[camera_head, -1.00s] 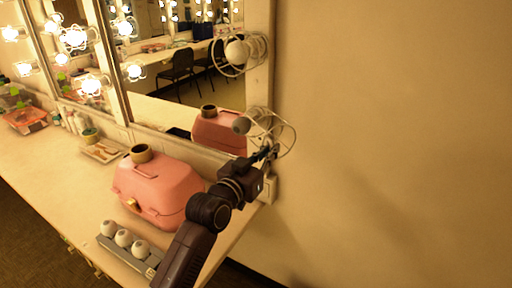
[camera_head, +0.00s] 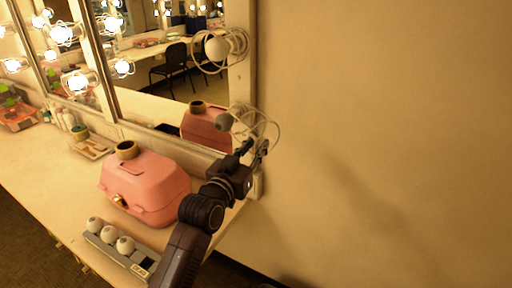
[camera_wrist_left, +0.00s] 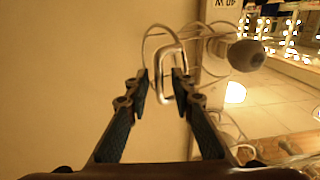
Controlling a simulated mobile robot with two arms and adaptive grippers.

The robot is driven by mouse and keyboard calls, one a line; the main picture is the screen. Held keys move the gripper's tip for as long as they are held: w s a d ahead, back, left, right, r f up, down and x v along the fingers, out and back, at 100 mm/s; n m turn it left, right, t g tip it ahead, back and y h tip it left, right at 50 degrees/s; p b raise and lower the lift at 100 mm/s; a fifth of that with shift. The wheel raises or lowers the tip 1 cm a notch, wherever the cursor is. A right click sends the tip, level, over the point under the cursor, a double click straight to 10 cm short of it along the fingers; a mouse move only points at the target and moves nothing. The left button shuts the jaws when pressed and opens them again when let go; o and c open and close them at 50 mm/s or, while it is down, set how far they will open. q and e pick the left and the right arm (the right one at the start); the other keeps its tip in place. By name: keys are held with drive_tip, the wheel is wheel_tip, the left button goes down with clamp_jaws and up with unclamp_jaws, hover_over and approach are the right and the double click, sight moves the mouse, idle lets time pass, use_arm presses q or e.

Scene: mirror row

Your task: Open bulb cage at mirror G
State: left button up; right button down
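The lower wire bulb cage (camera_head: 262,128) is on the right side post of the nearest mirror, with an unlit grey bulb (camera_head: 224,121) at its left. My left gripper (camera_head: 256,152) is at the cage's lower right side. In the left wrist view, the two fingers of my left gripper (camera_wrist_left: 162,88) are apart, with a pale metal loop (camera_wrist_left: 166,98) of the cage between them. I see a gap beside the loop, so it does not look clamped. The bulb (camera_wrist_left: 245,55) shows right of the fingers. I cannot tell whether the cage is latched. My right gripper is not in view.
A second cage with an unlit bulb (camera_head: 216,46) is higher on the post. A pink case (camera_head: 145,190) and a holder with several white bulbs (camera_head: 108,243) stand on the counter (camera_head: 40,165) left of my arm. The wall (camera_head: 390,120) to the right is bare.

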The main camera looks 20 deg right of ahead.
use_arm(q)
drive_tip(key=shift+s, duration=0.1)
drive_tip(key=v, duration=1.2)
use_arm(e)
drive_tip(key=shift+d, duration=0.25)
use_arm(q)
drive_tip(key=shift+c, duration=0.6)
